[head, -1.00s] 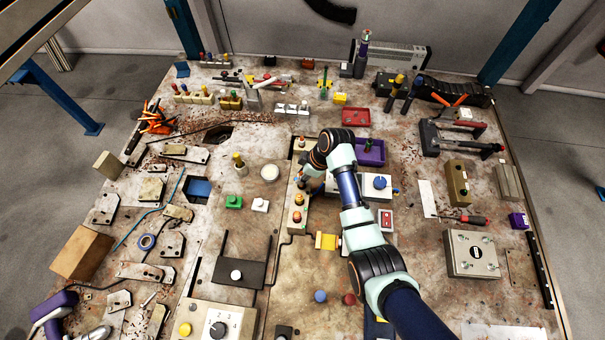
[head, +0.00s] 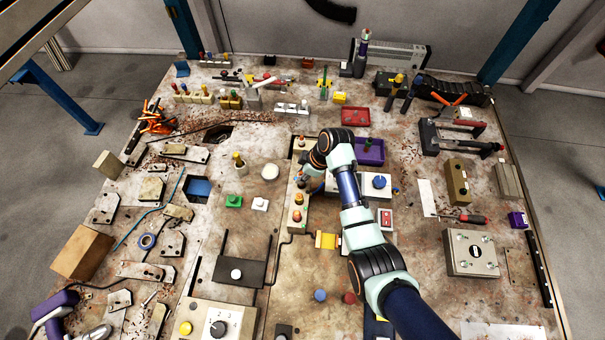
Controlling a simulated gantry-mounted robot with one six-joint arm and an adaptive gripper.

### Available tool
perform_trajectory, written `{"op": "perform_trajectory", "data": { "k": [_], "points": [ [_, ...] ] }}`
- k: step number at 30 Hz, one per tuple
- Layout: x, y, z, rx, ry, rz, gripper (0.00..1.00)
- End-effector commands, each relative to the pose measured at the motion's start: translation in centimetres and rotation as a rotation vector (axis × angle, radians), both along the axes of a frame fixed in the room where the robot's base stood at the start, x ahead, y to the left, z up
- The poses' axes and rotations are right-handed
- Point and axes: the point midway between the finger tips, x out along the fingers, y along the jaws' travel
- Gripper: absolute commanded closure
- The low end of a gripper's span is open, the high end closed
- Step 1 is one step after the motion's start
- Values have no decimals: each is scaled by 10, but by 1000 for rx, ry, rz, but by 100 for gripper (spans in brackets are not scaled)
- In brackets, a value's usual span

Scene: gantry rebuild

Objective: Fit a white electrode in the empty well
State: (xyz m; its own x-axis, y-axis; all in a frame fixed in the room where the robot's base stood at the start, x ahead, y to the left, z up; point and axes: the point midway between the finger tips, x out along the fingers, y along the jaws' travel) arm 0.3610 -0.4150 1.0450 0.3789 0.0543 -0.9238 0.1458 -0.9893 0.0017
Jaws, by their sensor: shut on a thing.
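My gripper (head: 303,184) is at the light, narrow panel (head: 296,226) left of the middle of the table, pointing down over its upper part. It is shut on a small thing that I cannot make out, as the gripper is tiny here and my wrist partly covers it. Orange-topped round fittings (head: 297,199) stand in a row on the panel just below the gripper. I cannot tell a white electrode or an empty well apart at this size; the spot under the gripper is hidden.
A purple tray (head: 376,154) lies right of my wrist. A white box with a blue knob (head: 379,181) stands beside my forearm.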

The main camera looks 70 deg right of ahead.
Motion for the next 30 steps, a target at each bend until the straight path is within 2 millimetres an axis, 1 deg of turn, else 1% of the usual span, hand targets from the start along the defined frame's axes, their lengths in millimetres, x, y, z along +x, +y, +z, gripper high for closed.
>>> {"op": "perform_trajectory", "data": {
  "k": [30],
  "points": [
    [0,0,-20,-1,-1,0,100]
  ]
}}
